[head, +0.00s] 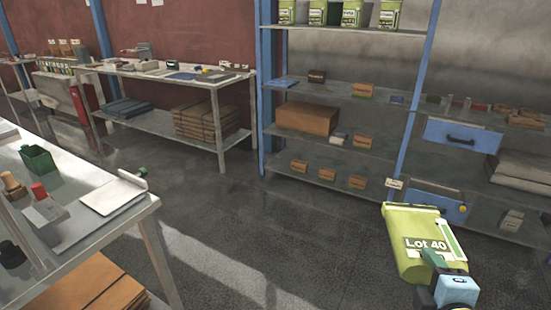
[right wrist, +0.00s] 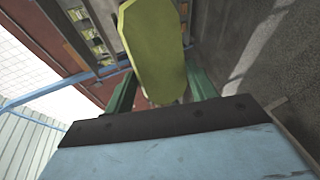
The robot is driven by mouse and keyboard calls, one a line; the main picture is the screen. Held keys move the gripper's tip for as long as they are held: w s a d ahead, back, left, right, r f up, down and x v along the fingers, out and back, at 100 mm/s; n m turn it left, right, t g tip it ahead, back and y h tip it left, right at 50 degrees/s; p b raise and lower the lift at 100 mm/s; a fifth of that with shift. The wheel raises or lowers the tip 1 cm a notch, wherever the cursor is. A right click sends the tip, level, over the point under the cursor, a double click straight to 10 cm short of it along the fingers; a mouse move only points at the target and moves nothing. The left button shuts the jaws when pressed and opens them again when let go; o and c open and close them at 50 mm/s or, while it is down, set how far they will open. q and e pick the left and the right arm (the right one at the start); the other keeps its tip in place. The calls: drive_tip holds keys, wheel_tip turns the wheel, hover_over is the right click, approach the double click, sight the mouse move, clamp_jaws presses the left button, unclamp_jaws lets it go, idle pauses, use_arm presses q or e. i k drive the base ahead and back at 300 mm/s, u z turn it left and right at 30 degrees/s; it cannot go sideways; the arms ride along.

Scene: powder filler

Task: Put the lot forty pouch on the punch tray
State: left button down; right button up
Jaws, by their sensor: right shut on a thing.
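The lot forty pouch (head: 415,240) is yellow-green with a "Lot 40" label and hangs upright at the lower right of the head view. My right gripper (head: 433,262) is shut on it. In the right wrist view the pouch (right wrist: 155,50) stands between the two green fingers (right wrist: 163,92), well above the floor. A pale flat board or tray (head: 112,196) with a green piece at its far corner lies on the near-left table; I cannot tell whether it is the punch tray. My left gripper is not in view.
The near-left table (head: 90,230) also holds a green bin (head: 38,160) and a red-topped tool (head: 40,193). Shelves (head: 340,150) with boxes and more green pouches (head: 352,14) stand behind. A workbench (head: 170,80) stands at the back left. The floor between is clear.

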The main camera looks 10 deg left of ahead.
sight(108, 202)
drive_tip(key=k, duration=0.25)
drive_tip(key=u, duration=1.75)
drive_tip(key=i, duration=0.25)
drive_tip(key=z, duration=0.05)
